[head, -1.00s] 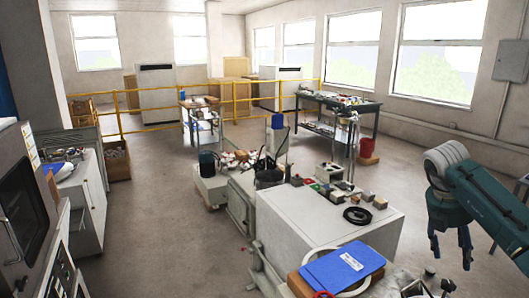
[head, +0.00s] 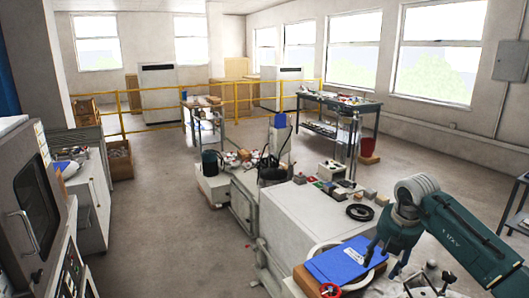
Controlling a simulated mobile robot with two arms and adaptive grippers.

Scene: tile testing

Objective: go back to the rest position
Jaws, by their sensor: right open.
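My right gripper (head: 382,268) is at the lower right of the head view, fingers pointing down and apart, with nothing seen between them. It is beside the right edge of a blue folder (head: 338,262), overlapping it in the picture; I cannot tell whether they touch. My teal right arm reaches in from the right edge. My left gripper is not in view.
A white cabinet top (head: 310,222) carries a black coil (head: 360,212) and several small blocks along its back edge. A dark workbench (head: 350,105) stands farther back. An oven-like machine (head: 35,210) is at the left. The floor (head: 160,220) between is clear.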

